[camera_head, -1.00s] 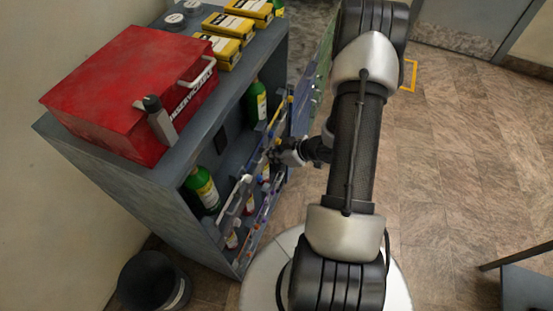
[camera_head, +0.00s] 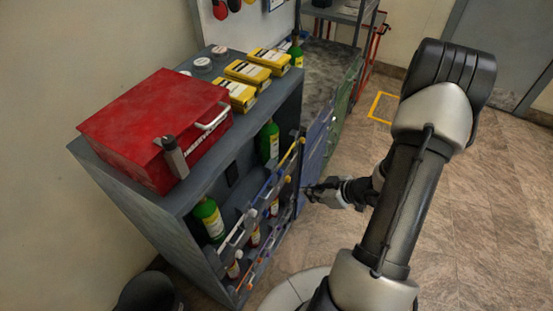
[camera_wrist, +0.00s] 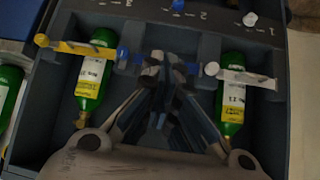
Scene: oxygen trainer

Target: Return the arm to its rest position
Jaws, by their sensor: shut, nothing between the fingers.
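My gripper (camera_head: 309,191) is shut and empty in the head view. It is just right of the open front of the grey cabinet (camera_head: 185,240), and its fingers point left toward it. I cannot tell the exact gap. My arm extends from it to the right. In the wrist view my gripper (camera_wrist: 168,62) shows with its fingers together, in front of a blue-grey rack (camera_wrist: 205,48).
A red box (camera_head: 155,115) and yellow cartons (camera_head: 247,72) stand on the cabinet. The cabinet's front bears coloured levers. A blue panel (camera_head: 312,155) and a green panel (camera_head: 342,100) stand behind my gripper. The floor (camera_head: 480,220) at right is clear.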

